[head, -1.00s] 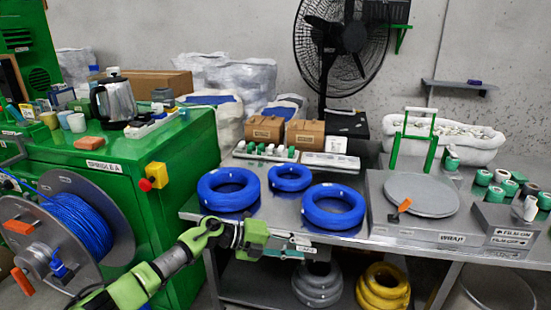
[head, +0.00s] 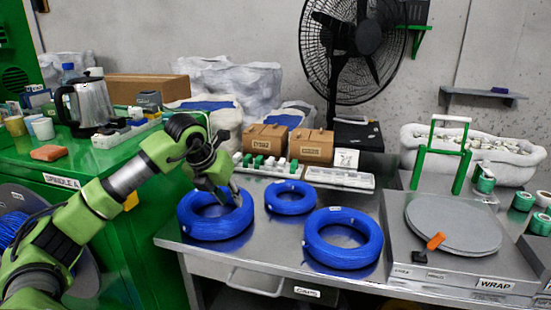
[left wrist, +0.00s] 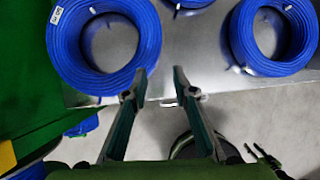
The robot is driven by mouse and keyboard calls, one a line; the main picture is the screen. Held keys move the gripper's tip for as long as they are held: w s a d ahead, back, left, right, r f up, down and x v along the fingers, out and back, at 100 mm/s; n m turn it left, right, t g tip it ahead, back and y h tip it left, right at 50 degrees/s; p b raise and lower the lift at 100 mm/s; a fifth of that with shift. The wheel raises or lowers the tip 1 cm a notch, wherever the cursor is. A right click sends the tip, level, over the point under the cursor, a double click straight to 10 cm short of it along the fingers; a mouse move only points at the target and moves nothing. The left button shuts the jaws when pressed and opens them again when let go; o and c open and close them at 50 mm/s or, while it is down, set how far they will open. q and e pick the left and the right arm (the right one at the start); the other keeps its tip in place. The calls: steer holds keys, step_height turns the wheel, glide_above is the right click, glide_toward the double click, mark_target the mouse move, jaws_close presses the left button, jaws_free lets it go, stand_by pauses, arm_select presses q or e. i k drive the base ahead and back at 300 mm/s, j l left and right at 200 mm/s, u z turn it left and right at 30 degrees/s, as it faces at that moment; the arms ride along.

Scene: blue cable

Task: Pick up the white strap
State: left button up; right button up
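No separate white strap stands out clearly. Small white bands or labels show on the blue cable coils, one being a white label (left wrist: 57,16) on the left coil. The left blue coil (head: 186,222) lies flat on the steel table, with the back coil (head: 290,206) and the front coil (head: 343,262) beside it. My left gripper (head: 230,194) is over the left coil in the head view, partly covering it. In the left wrist view my left gripper (left wrist: 158,76) has its fingers apart with nothing between them, pointing past the coil's right side. My right gripper is out of view.
White trays hold green and white pieces (head: 262,166) and pale pieces (head: 338,178) behind the coils. Brown boxes (head: 313,144) stand behind them. The wrap station (head: 440,270) is at right. A green cabinet (head: 120,185) with a kettle (head: 90,105) is at left.

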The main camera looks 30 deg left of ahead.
mark_target(271, 161)
steer(key=i+j, duration=0.2)
steer(key=i, duration=0.25)
steer(key=i+j, duration=0.2)
steer(key=i, duration=0.2)
steer(key=i+j, duration=0.2)
steer(key=i, duration=0.25)
